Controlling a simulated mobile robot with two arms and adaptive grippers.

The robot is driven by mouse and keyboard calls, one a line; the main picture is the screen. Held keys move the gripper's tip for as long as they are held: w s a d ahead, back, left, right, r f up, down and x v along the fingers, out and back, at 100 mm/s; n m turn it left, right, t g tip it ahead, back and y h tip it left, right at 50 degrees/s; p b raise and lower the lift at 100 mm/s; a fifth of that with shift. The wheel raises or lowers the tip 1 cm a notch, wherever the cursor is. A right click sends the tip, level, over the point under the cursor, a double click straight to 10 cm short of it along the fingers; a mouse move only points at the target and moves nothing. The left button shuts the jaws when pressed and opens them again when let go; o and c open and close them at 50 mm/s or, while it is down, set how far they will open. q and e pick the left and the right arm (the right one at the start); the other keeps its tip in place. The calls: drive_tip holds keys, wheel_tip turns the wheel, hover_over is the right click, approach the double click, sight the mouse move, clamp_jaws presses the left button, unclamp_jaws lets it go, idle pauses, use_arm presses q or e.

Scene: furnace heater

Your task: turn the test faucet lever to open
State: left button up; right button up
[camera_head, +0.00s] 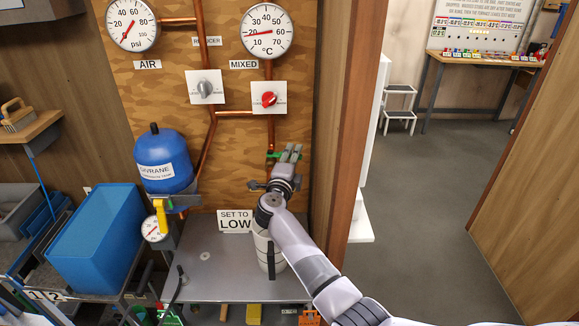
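My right arm comes in from the lower right, and my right gripper (289,153) is in front of the lower end of the right copper pipe. Its fingers point up and away toward the wooden panel. A small green part (272,155) shows at the pipe's end beside the fingers; it may be the test faucet lever, but I cannot tell for sure. The gripper and wrist hide most of the faucet. I cannot see whether the fingers touch anything or how far apart they are. My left gripper is out of view.
Above are the MIXED dial (267,31), a red knob (269,99) and a grey knob (205,88). A blue tank (163,161) stands left. A white container (268,252) stands under my wrist on the grey table (206,268). A blue bin (97,238) is further left.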

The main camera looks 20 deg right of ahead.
drive_tip(key=v, duration=1.1)
drive_tip(key=shift+s, duration=0.2)
drive_tip(key=shift+a, duration=0.15)
